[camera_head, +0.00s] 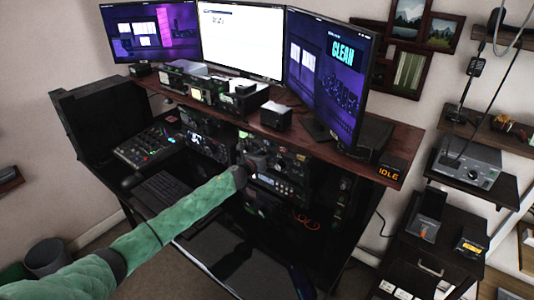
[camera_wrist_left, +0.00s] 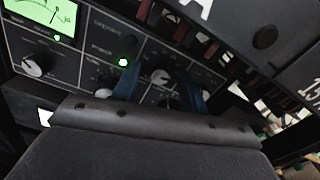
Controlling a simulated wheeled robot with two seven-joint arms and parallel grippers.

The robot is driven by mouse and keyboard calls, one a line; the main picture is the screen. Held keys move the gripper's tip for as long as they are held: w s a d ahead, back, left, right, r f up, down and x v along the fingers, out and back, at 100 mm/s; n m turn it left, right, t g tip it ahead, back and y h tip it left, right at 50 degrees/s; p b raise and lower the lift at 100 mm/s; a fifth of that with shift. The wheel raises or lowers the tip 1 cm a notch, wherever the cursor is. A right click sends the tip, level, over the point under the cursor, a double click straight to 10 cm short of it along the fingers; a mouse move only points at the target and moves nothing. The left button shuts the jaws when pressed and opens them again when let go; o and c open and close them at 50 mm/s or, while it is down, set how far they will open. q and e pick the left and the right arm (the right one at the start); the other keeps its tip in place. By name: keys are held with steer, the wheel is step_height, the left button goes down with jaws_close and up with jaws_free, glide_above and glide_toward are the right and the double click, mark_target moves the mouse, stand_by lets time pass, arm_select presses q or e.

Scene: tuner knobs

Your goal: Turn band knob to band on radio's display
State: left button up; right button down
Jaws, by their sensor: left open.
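The radio (camera_wrist_left: 85,45) is a dark panel with a green-lit needle meter (camera_wrist_left: 45,15), a green lamp and several black-and-white knobs. My left gripper (camera_wrist_left: 160,80) is open close to the panel, with one blue finger on each side of a knob (camera_wrist_left: 160,75). I cannot tell whether the fingers touch it, and its label is not readable. Another knob (camera_wrist_left: 38,65) sits below the meter, left of the gripper. In the head view my left arm reaches to the rack under the shelf, and its wrist hides part of the radio fronts. My right gripper is not in view.
A wooden shelf (camera_head: 400,150) overhangs the radios and carries small devices and three monitors (camera_head: 242,40). A mixer (camera_head: 145,148) and a keyboard (camera_head: 165,190) lie left of my arm.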

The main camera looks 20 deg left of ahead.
arm_select(q)
jaws_close()
